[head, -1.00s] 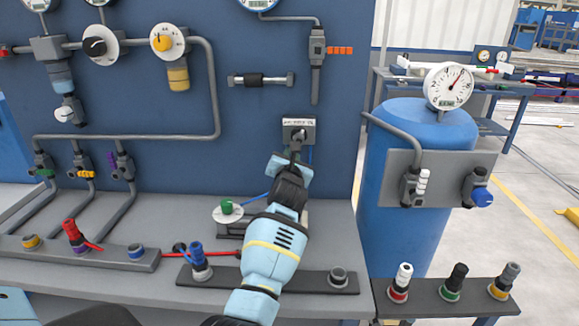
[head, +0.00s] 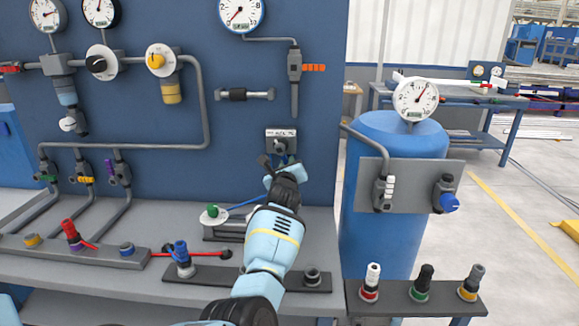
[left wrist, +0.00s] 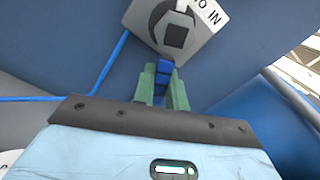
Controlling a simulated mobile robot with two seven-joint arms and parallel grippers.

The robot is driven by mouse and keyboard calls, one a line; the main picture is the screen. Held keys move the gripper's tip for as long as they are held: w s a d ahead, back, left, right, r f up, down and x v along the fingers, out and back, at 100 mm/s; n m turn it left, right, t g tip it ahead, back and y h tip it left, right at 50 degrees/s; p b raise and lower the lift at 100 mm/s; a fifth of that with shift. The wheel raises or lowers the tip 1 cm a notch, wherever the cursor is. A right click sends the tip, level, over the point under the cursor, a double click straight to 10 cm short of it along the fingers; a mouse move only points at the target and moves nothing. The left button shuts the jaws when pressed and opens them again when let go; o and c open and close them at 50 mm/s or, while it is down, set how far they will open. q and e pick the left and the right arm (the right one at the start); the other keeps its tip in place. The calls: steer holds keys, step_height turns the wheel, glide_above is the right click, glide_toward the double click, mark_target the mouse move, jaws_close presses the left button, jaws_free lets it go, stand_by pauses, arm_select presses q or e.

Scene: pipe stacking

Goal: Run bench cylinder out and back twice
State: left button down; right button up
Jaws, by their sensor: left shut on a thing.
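The bench cylinder (head: 235,226) lies on the bench as a low grey body, with a round plate and green knob at its left end; my arm hides its right part. A blue hose (head: 243,203) runs from it toward the back panel. A square grey valve plate (head: 281,134) with a partly legible label ending in "IN" sits on the panel. My left gripper (head: 282,158) is at the plate's lower edge. In the left wrist view its green fingers (left wrist: 162,88) are shut on a blue lever (left wrist: 160,74) below the valve's round hub (left wrist: 174,27). My right gripper is out of view.
A blue tank (head: 385,235) with a gauge (head: 416,98) stands right of the bench. A rail (head: 415,298) with several capped fittings is in front of it. Several gauges and valves cover the panel.

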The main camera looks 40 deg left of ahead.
arm_select(q)
steer(key=shift+w+d+r+n, duration=0.15)
steer(key=shift+d+r+n, duration=0.1)
steer(key=shift+n, duration=0.45)
steer(key=shift+w+d+r+n, duration=0.15)
steer(key=shift+d+n, duration=0.1)
steer(key=shift+n, duration=0.45)
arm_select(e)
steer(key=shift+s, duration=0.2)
arm_select(q)
steer(key=c, duration=1.4)
jaws_free()
steer(key=shift+c, duration=0.2)
